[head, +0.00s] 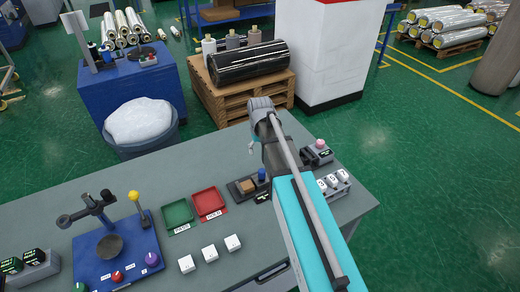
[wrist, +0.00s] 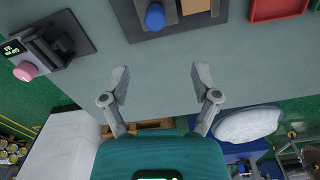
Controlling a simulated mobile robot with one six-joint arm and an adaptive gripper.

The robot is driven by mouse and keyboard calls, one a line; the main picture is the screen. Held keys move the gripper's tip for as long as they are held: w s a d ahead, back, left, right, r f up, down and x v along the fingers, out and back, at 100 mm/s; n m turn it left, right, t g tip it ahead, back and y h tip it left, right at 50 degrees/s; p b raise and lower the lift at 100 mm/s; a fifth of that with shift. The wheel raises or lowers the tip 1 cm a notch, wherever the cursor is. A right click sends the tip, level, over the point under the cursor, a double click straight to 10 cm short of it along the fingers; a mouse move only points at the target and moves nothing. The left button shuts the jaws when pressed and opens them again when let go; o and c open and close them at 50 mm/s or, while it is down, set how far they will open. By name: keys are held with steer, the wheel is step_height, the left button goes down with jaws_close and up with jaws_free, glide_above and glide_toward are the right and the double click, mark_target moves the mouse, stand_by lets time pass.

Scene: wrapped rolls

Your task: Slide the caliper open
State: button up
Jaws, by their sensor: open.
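Two small bench devices could be the caliper, and I cannot tell for sure which it is. One is a dark plate (head: 240,190) with a brown block (head: 248,185) and an upright blue knob (head: 262,175); the blue knob also shows at the top of the wrist view (wrist: 154,17). The other is a grey device (head: 318,157) with a pink knob (head: 320,144) and a lit display, at upper left in the wrist view (wrist: 50,45). My gripper (wrist: 162,83) is open and empty, apart from both devices.
A green tray (head: 178,228) and a red tray (head: 224,212) lie left of the blue-knob device. Several white blocks (head: 209,253) stand in front. A blue-based stand (head: 90,270) is at left. A tub with a white bundle (head: 140,118) stands behind the bench (head: 160,175).

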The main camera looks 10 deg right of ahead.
steer(key=s+f+b, duration=0.2)
steer(key=s, duration=0.6)
steer(key=s+f+b, duration=0.3)
steer(key=s, duration=0.4)
steer(key=shift+s+m+b, duration=0.3)
steer(key=shift+s+m, duration=0.1)
steer(key=shift+d, duration=0.1)
step_height(320, 180, up, 4)
steer(key=n+p, duration=0.4)
steer(key=n, duration=0.1)
glide_above(261, 170)
steer(key=shift+s, duration=0.1)
steer(key=shift+f, duration=0.1)
step_height(261, 170, down, 14)
steer(key=b, duration=1.3)
steer(key=shift+r+b, duration=0.25)
steer(key=shift+b, duration=0.05)
